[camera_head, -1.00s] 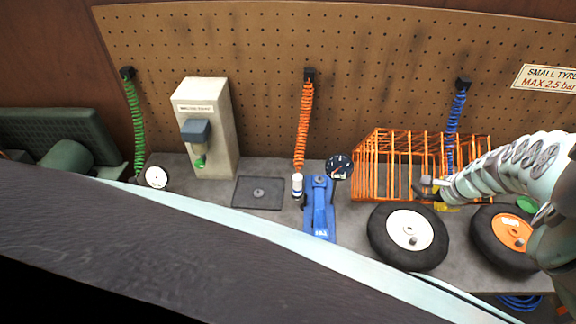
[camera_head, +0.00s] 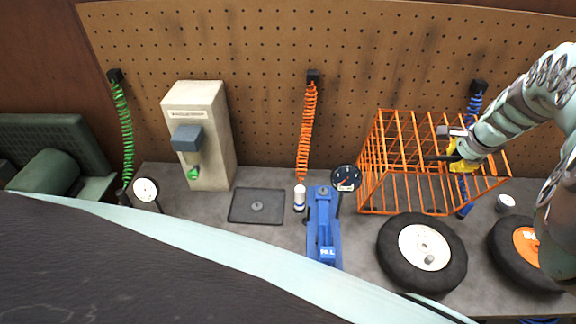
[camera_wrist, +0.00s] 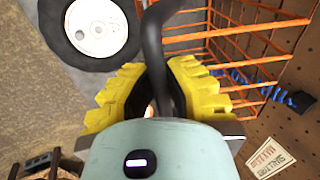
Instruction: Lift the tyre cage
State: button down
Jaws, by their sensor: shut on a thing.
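The tyre cage (camera_head: 386,160) is an orange wire frame at the right of the bench, against the pegboard, in the head view. Its wires also show at the top right of the wrist view (camera_wrist: 270,45). My gripper (camera_head: 456,157) is at the cage's right part. In the wrist view its yellow fingers (camera_wrist: 158,78) are shut around a dark curved handle (camera_wrist: 153,35). In the head view the handle is a dark bar in front of the wires. The cage looks tilted, with its front right raised. My arm partly hides its right side.
A white-hubbed wheel (camera_head: 426,247) lies in front of the cage. An orange-hubbed wheel (camera_head: 526,246) is at the right, partly behind my arm. A blue jack (camera_head: 323,230) and a gauge (camera_head: 346,178) are left of the cage. A blue coiled hose (camera_head: 474,105) hangs behind.

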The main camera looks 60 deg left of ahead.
jog(key=shift+w+a+r, duration=0.1)
jog(key=shift+a+r, duration=0.15)
jog(key=shift+a, duration=0.05)
jog(key=c, duration=1.3)
grip_release()
jog(key=o, duration=0.3)
notch_tip(320, 180, up, 8)
jog(key=shift+w+d+f, duration=0.1)
jog(key=shift+w+d, duration=0.05)
jog(key=shift+w+r, duration=0.2)
jog(key=shift+r, duration=0.55)
jog(key=shift+s+r, duration=0.25)
jog(key=shift+r, duration=0.05)
